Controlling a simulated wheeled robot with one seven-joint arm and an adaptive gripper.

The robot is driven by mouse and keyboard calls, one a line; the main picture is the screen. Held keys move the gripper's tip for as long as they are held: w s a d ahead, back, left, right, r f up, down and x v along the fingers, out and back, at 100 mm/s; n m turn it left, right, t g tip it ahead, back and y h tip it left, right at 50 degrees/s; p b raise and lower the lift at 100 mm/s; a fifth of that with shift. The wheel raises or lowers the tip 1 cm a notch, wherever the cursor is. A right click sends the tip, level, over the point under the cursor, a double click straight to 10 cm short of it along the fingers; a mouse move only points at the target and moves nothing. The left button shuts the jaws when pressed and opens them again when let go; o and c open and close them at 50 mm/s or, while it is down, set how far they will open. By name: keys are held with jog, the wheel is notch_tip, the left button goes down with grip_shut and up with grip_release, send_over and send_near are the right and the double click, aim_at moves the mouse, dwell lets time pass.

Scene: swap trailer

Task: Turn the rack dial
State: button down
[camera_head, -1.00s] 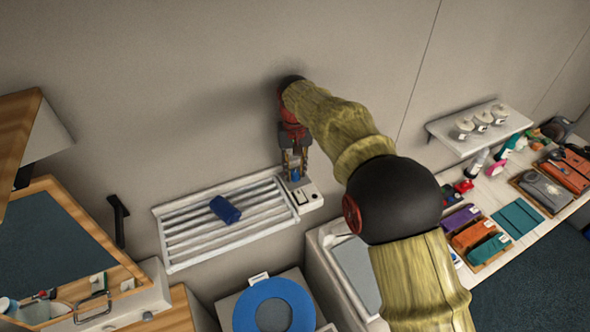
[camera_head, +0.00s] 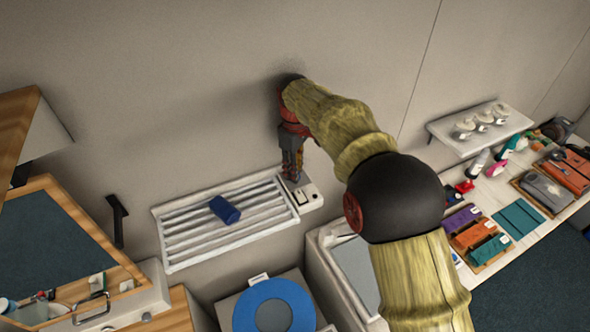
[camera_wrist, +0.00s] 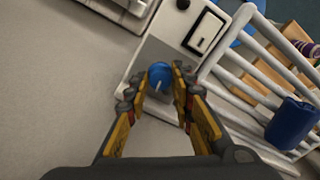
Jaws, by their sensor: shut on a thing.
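The rack dial is a small blue knob (camera_wrist: 160,76) with a pale pointer line, on the white control box (camera_wrist: 158,50) at the end of the rack. In the wrist view my gripper (camera_wrist: 163,88) is closed around the dial, one finger on each side. In the head view my gripper (camera_head: 291,174) points down onto the control box (camera_head: 308,196), and its fingers hide the dial. The white slatted rack (camera_head: 165,237) is fixed to the wall, left of the box.
A dark blue rolled item (camera_head: 225,209) lies on the rack slats, also in the wrist view (camera_wrist: 291,123). A black wall hook (camera_head: 118,220) is at left. A white shelf with jars (camera_head: 480,125) and a cluttered counter stand at right. A blue ring seat (camera_head: 245,315) is below.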

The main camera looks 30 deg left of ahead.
jog(key=n, duration=0.7)
dwell(0.5)
jog(key=c, duration=1.5)
grip_release()
